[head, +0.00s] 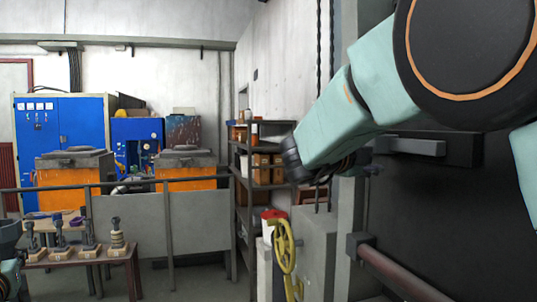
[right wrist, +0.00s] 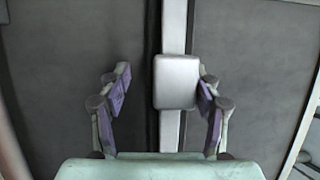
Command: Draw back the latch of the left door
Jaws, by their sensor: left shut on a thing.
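The dark door (head: 455,205) stands at the right of the head view, with a grey latch bar (head: 412,147) across it. In the right wrist view a pale upright strip with a grey block (right wrist: 177,82) runs between dark panels. My right gripper (right wrist: 163,92) is open around this block. Its right finger is close against the block's right edge, and its left finger is apart from it. In the head view my right arm partly hides this gripper. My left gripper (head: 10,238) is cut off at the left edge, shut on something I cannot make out.
A yellow handwheel (head: 284,246) stands below my right arm. A dark bar (head: 395,272) juts out low at the right. A railing (head: 165,220), a shelf rack (head: 258,165) and a bench with several upright tools (head: 90,253) stand to the left.

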